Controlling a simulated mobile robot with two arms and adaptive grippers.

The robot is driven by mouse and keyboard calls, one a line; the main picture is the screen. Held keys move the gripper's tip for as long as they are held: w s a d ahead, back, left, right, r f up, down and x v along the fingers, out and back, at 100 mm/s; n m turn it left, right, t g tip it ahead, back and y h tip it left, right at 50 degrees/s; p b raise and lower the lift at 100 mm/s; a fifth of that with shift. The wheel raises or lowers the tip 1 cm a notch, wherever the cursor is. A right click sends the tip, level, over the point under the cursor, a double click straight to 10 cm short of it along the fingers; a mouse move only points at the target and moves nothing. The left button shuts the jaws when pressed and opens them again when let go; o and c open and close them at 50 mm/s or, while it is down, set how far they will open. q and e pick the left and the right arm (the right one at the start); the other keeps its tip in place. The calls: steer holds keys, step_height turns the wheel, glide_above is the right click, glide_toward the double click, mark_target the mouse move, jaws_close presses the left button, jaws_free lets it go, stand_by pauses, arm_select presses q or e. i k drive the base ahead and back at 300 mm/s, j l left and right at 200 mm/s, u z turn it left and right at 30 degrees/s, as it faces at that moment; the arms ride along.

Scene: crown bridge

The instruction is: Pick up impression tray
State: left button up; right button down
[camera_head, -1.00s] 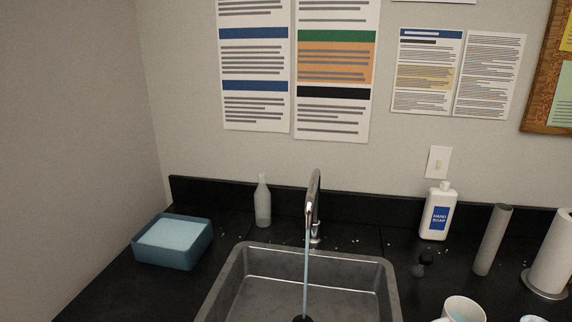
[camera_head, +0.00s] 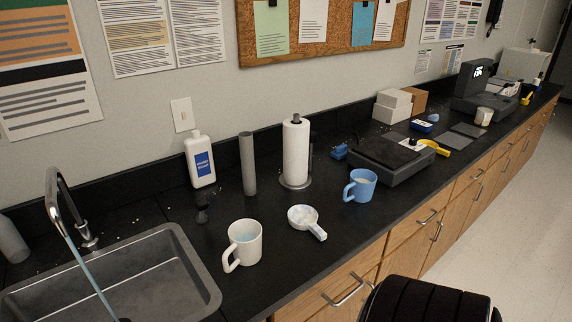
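A small white shallow piece with a stubby handle (camera_head: 303,217) lies on the black counter between the white mug and the blue mug. It looks like the impression tray, with its handle pointing toward the counter's front edge. Pale material shows in its bowl. Nothing covers it. Neither of my grippers is in view.
A white mug (camera_head: 243,244) and a blue mug (camera_head: 361,186) flank it. Behind stand a paper towel roll (camera_head: 296,153), a grey tube (camera_head: 247,164) and a soap bottle (camera_head: 200,160). The sink (camera_head: 130,268) is left. A black ribbed chair-like shape (camera_head: 425,302) is at the front.

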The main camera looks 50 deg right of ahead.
mark_target(301, 217)
steer(key=z, duration=1.85)
